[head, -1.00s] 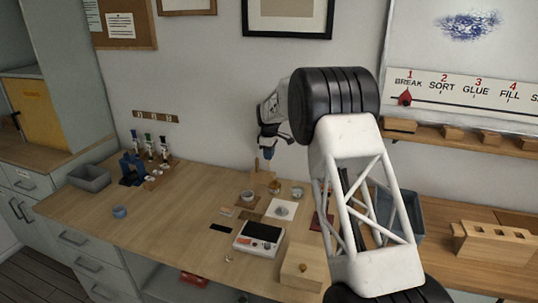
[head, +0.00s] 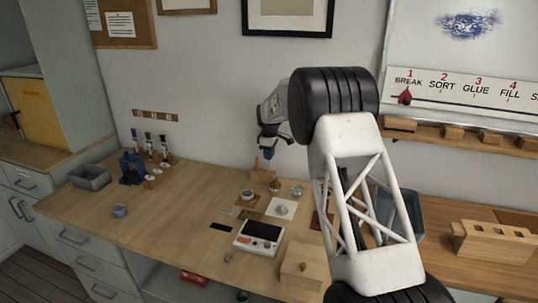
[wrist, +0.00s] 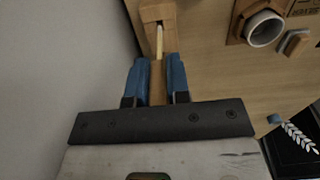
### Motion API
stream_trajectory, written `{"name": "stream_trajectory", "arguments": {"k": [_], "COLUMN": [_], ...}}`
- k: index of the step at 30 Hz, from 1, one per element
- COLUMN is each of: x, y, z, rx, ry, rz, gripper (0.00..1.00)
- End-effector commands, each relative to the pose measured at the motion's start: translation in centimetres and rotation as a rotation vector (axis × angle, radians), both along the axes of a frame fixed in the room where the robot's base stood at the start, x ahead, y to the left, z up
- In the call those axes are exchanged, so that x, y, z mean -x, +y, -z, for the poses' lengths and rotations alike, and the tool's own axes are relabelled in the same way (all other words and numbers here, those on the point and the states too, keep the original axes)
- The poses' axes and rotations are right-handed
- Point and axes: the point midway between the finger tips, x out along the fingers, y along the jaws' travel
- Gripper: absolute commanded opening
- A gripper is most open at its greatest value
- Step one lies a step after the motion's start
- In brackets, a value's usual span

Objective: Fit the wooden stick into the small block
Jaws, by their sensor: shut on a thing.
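My gripper (wrist: 157,64) has two blue fingers shut on the wooden stick (wrist: 157,84), which sticks out past the fingertips with a pale end. The small wooden block (wrist: 155,12) is straight ahead of the stick at the top of the wrist view. The pale end overlaps the block's near part; I cannot tell whether it is inside, touching or just above it. In the head view my gripper (head: 268,152) is over the back of the table, above the small block (head: 262,178). The held stick is hard to make out there.
A small white cup (wrist: 264,28) stands to the right of the block. In the head view, a glass jar (head: 298,191) and a scale (head: 259,237) are nearby. A grey wall is close on the left of my gripper.

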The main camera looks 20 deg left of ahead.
Motion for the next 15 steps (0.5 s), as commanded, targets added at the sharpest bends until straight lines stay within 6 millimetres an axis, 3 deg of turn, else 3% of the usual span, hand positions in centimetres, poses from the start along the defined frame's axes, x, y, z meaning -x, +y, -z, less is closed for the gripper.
{"name": "stream_trajectory", "arguments": {"k": [15], "x": [-0.01], "y": [0.01], "z": [0.78], "rx": [0.000], "ry": [0.000], "rz": [0.000], "gripper": [0.00]}}
